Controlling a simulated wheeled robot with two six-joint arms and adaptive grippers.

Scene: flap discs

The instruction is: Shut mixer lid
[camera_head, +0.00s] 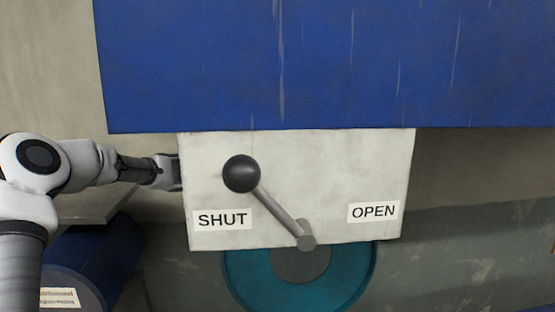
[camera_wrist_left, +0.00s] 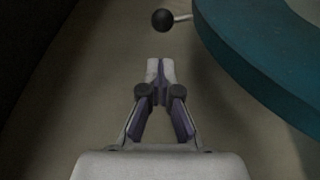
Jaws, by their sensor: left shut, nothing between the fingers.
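A lever (camera_head: 275,212) with a black ball knob (camera_head: 241,173) stands in front of a pale panel (camera_head: 330,165). Its pivot is at the panel's lower edge. It leans up and left, its knob above and right of the SHUT label (camera_head: 223,219) and away from the OPEN label (camera_head: 374,211). My left gripper (camera_wrist_left: 160,68) is shut and empty. In the head view, it reaches the panel's left edge, left of the knob and apart from it; its fingertips are hard to see there. In the wrist view, a black knob (camera_wrist_left: 162,20) shows beyond the fingertips. I cannot identify the lid.
A large blue panel (camera_head: 320,65) spans the top. A teal round part (camera_head: 355,278) sits below the pale panel, and a teal curved rim (camera_wrist_left: 245,62) fills the wrist view's upper right. A dark blue drum (camera_head: 105,255) with a label stands at lower left.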

